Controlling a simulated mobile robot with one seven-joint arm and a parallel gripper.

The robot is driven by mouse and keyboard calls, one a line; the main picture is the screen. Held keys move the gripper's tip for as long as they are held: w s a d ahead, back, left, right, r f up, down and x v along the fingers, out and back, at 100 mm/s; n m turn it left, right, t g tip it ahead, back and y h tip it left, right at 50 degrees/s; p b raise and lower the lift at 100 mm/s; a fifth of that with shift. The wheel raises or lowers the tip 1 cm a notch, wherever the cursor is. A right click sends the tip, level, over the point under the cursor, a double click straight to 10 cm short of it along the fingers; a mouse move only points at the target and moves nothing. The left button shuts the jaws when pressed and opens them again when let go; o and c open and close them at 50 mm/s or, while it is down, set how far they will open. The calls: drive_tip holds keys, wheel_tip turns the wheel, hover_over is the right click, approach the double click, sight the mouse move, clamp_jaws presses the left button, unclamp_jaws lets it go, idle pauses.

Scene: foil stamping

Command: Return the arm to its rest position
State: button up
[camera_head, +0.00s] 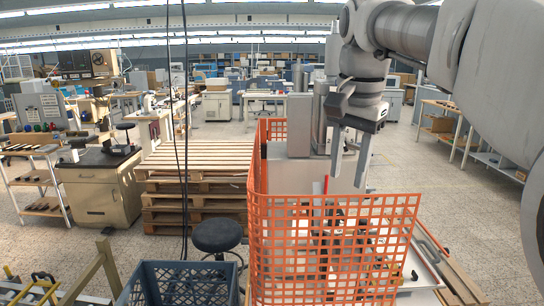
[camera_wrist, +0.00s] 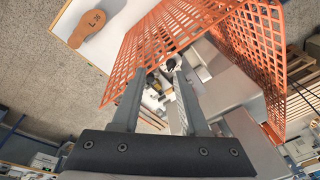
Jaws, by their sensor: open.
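My gripper (camera_head: 349,165) hangs from my arm at the upper right of the head view, with its fingers pointing down. Its two fingers are apart with nothing between them. In the wrist view my gripper (camera_wrist: 158,88) also shows two spread, empty fingers. It is up above an area fenced by orange mesh (camera_head: 330,240), which also shows in the wrist view (camera_wrist: 185,30). My arm reaches in from the right edge of the head view.
A stack of wooden pallets (camera_head: 195,180) stands left of the mesh. A black stool (camera_head: 217,235) and a blue crate (camera_head: 185,283) are in front. A brown sole-shaped piece (camera_wrist: 103,28) lies on a white board (camera_wrist: 68,22). Open floor (camera_head: 415,185) lies to the right.

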drive_tip(key=s+f+n+t+b, duration=0.3)
drive_tip(key=s+f+n, duration=0.5)
drive_tip(key=s+f, duration=1)
wheel_tip(320, 180, down, 3)
drive_tip(key=shift+d+f+n+t+b, duration=0.1)
drive_tip(key=shift+d+n+t+b, duration=0.25)
drive_tip(key=shift+b, duration=0.3)
drive_tip(key=shift+d, duration=0.15)
